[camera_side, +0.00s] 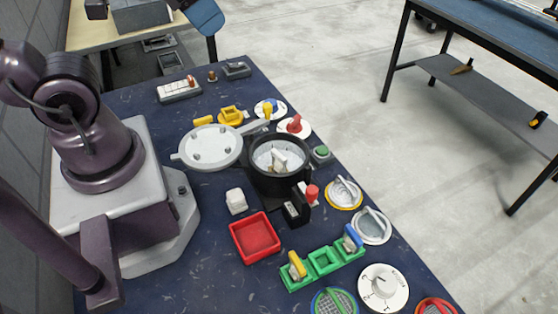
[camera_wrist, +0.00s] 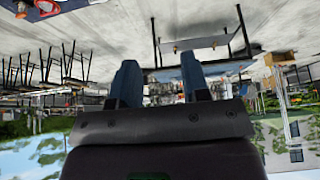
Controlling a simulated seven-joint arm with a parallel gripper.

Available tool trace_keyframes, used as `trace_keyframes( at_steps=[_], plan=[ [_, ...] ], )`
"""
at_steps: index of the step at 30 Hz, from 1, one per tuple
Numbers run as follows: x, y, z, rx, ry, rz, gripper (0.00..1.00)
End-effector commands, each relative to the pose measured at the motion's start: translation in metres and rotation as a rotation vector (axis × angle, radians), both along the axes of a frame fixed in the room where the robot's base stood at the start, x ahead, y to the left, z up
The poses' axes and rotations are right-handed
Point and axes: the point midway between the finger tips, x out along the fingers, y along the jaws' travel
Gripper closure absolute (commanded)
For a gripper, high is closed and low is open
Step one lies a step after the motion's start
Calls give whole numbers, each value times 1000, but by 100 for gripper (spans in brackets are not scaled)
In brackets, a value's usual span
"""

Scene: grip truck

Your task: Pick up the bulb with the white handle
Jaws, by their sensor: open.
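My gripper (camera_wrist: 161,72) shows in the wrist view as two blue fingers standing apart with nothing between them. In the side view a blue part (camera_side: 205,17) at the top edge looks like its fingers, high and far from the table's objects. No thing is clearly a bulb. White-handled candidates are a pale piece (camera_side: 279,160) standing in the black pot (camera_side: 283,184), a yellow-rimmed disc (camera_side: 343,193) with a pale grip, and a grey disc (camera_side: 372,227) with a pale grip. A small white block (camera_side: 236,201) stands left of the pot.
The dark blue table (camera_side: 215,282) holds a round pale lid (camera_side: 211,147), a red tray (camera_side: 255,238), a green three-part holder (camera_side: 323,262) with yellow and blue pieces, and a white dial (camera_side: 383,288). Small devices (camera_side: 178,89) sit at the back. The wrist view looks upside down across the room.

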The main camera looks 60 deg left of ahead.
Motion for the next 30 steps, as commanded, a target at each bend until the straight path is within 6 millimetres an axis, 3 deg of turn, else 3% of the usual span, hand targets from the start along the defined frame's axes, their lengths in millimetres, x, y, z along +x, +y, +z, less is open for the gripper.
trace_keyframes(
  at_steps=[2, 4, 12, 16, 23, 30],
  plan=[
    [0, 0, 0, 0, 0, 0, 57],
    [0, 0, 0, 0, 0, 0, 48],
    [0, 0, 0, 0, 0, -2, 48],
    [3, -4, -11, -2, 59, -20, 48],
    [28, -15, -62, -49, 302, 30, 48],
    [60, -26, -132, -159, 495, 536, 48]
  ],
)
